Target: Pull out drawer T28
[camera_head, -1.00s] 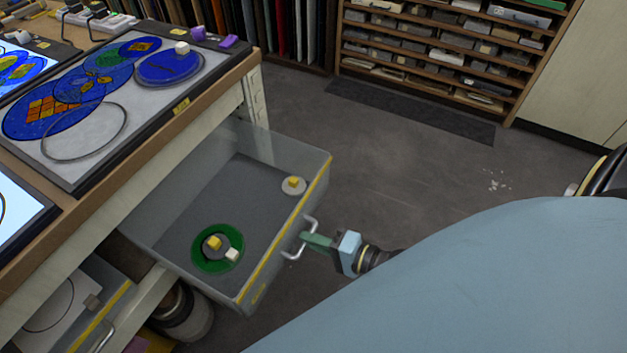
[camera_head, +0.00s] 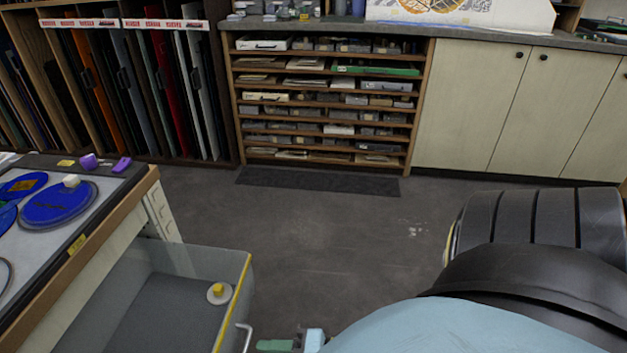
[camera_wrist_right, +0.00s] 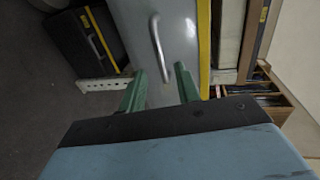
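An open grey drawer (camera_head: 248,262) with a yellow front edge sticks out from the workbench at the lower left of the head view. I cannot read a number on it. Its bent metal handle (camera_head: 244,338) also shows in the right wrist view (camera_wrist_right: 157,45). My right gripper (camera_head: 262,346) is just outside the handle, with a small gap. In the wrist view its green fingers (camera_wrist_right: 160,90) are apart, and the handle lies ahead between them without being gripped. A round pale piece with a yellow block (camera_head: 219,292) is in the drawer. My left gripper is out of view.
The workbench (camera_head: 150,180) with blue glass pieces is at the left. A shelf rack (camera_head: 325,100) and pale cabinets (camera_head: 470,100) stand at the back. The floor (camera_head: 320,230) beyond the drawer is clear. A dark drawer (camera_wrist_right: 80,42) shows in the wrist view.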

